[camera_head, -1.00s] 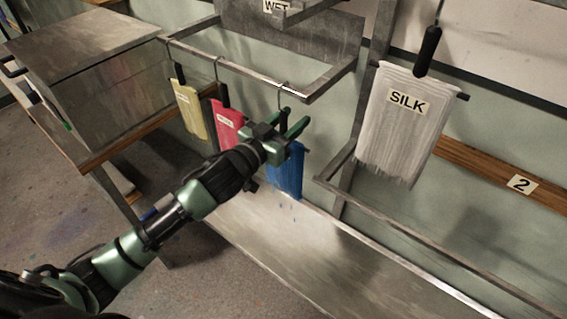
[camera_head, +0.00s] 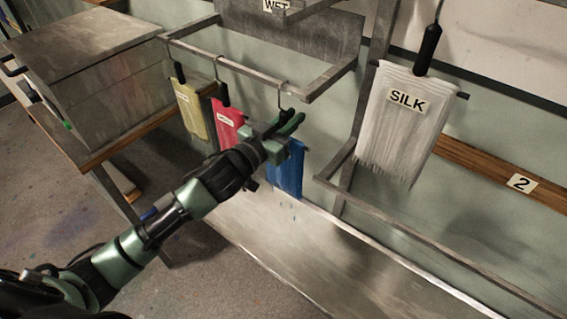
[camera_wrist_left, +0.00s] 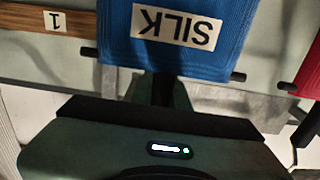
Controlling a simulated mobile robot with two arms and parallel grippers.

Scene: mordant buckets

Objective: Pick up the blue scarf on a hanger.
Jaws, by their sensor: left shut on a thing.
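The blue scarf (camera_head: 290,177) hangs on its hanger from the front rail of the rack, with blue drops below it in the head view. Its wire hook (camera_head: 281,92) is still over the rail. My left gripper (camera_head: 291,122) is shut on the hanger's dark handle, just below the hook, and covers the scarf's upper left part. In the left wrist view the blue scarf (camera_wrist_left: 190,62) shows an upside-down SILK label and the hanger's black bar ends. The fingertips cannot be made out there. My right gripper is not in view.
A red scarf (camera_head: 229,127) and a yellow scarf (camera_head: 193,108) hang left of it on the metal rack (camera_head: 235,66). A pale SILK scarf (camera_head: 405,130) hangs at the right. A metal trough (camera_head: 300,245) lies below. A metal box (camera_head: 90,75) stands on a bench at the left.

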